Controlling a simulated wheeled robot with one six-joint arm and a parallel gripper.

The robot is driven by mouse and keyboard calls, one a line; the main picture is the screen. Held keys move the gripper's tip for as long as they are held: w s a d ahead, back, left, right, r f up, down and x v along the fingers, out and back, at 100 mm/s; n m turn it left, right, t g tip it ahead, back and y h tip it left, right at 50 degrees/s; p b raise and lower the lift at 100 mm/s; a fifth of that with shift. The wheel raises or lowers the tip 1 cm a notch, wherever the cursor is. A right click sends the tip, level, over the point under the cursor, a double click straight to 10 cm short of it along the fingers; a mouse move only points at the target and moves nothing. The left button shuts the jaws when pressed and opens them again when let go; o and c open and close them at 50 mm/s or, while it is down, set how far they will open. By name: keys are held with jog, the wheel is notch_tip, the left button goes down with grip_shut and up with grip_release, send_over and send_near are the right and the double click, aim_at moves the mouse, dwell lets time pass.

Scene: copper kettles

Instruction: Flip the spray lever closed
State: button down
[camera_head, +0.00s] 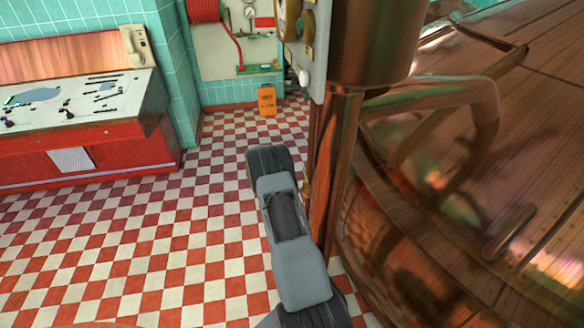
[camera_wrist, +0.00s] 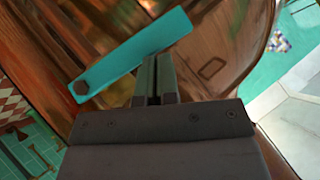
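A flat teal lever (camera_wrist: 125,62) with a dark hex bolt (camera_wrist: 81,88) at its lower left end crosses the wrist view at a slant, rising to the right. Copper surface lies behind it. My gripper (camera_wrist: 155,62) points at the lever, and its two fingers lie close together with only a thin dark line between them. The fingertips overlap the lever's lower edge in the picture. I cannot tell whether they touch it. Nothing shows held between them. In the head view neither the lever nor my fingertips can be made out.
A large copper vessel (camera_head: 440,240) fills the right of the head view, with a copper column (camera_head: 335,170) beside my arm. A red control desk (camera_head: 85,150) stands at the left. An orange sign (camera_head: 267,99) stands on the checkered floor (camera_head: 160,240), which is open in the middle.

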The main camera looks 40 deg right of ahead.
jog(key=shift+w+d+f+b, duration=0.15)
jog(key=shift+w+f+b, duration=0.1)
jog(key=shift+f, duration=0.2)
jog(key=shift+w+d+f+b, duration=0.15)
jog(key=shift+f+b, duration=0.1)
jog(key=shift+f, duration=0.2)
jog(key=shift+a+f, duration=0.1)
jog(key=w+a+r, duration=0.2)
jog(key=a+r, duration=0.1)
jog(key=r, duration=0.2)
jog(key=w+a+r+p, duration=0.1)
jog(key=a+r, duration=0.2)
jog(key=r, duration=0.3)
jog(key=shift+w+r, duration=0.2)
jog(key=shift+w, duration=0.2)
dwell(0.3)
